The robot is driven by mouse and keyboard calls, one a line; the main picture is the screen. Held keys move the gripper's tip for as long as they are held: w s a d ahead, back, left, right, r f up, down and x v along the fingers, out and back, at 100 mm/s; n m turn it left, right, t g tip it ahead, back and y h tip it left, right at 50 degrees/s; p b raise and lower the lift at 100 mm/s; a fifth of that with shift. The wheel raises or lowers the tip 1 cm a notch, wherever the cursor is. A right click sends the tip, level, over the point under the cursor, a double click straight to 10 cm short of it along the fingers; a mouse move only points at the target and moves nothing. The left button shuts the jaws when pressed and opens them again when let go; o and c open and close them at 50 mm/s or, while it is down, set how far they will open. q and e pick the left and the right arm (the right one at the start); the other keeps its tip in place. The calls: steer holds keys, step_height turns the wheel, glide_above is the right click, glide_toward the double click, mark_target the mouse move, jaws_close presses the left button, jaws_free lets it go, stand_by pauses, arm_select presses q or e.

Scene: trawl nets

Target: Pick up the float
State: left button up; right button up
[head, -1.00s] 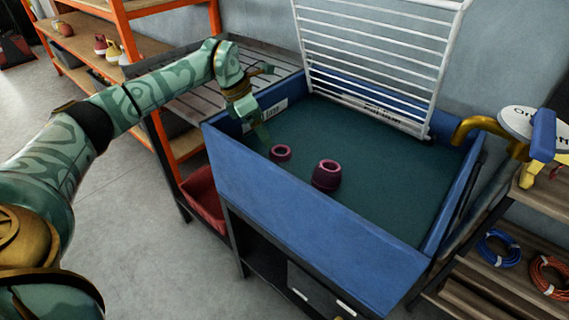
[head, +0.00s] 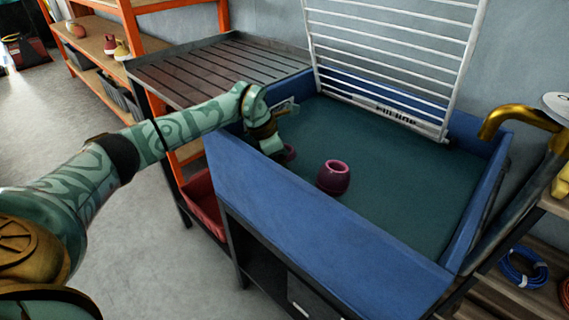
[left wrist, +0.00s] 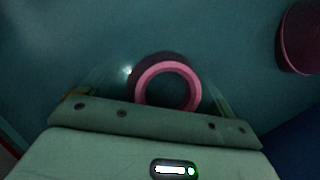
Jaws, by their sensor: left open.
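Two hollow, round, maroon-pink pieces that look like floats are in the blue tub. The smaller float (head: 290,152) is partly hidden by my left gripper (head: 275,149) in the head view. In the left wrist view its pink ring-shaped top (left wrist: 140,86) lies between the two dim, see-through fingers of my left gripper (left wrist: 164,88). The gripper is open, and I cannot tell whether a finger touches the float. The larger float (head: 332,182) stands upright to the right, apart from the gripper; it also shows at the upper right of the left wrist view (left wrist: 301,42). My right gripper is out of view.
The blue tub (head: 300,220) has raised walls around a dark green floor, mostly clear on the right. A white rack (head: 400,65) stands at its back. A brass tap (head: 515,115) is at the right. A slatted metal top (head: 215,65) adjoins at the left.

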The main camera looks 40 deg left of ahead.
arm_select(q)
steer(key=c, duration=1.3)
steer(key=shift+o, duration=0.2)
steer(key=shift+r, duration=0.1)
